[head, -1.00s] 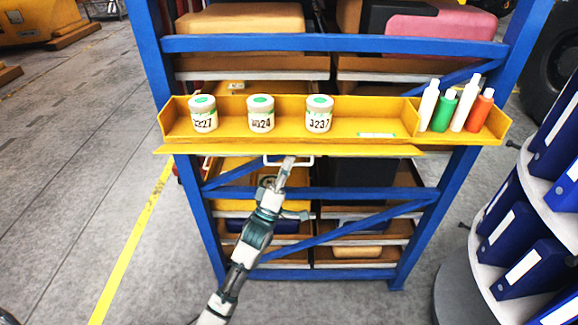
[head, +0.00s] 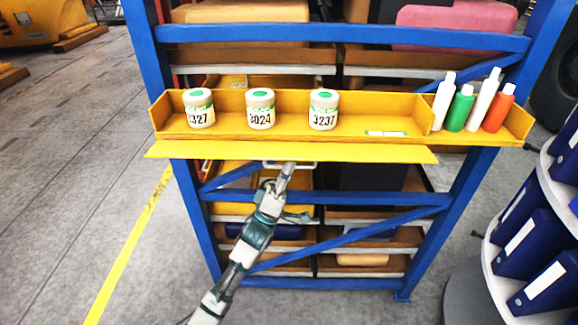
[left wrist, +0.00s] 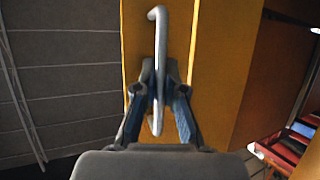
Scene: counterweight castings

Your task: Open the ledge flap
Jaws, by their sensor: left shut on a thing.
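The yellow flap (head: 220,151) runs along the front of the yellow ledge (head: 400,125), below its tray, and sticks out towards me as a narrow strip. A pale bar handle (head: 310,165) shows under its front edge. My left gripper (head: 288,168) reaches up from below and is shut on this handle. In the left wrist view, the fingers (left wrist: 160,75) close on the grey handle (left wrist: 159,25), with the flap's yellow face (left wrist: 215,60) behind. The fingertips are small and partly hidden in the head view. My right gripper is not in view.
Three white jars with green lids (head: 260,108) stand in the ledge. White, green and orange bottles (head: 461,108) stand in its right compartment. A blue rack frame (head: 340,42) surrounds it. Blue binders (head: 525,258) fill a round stand at right.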

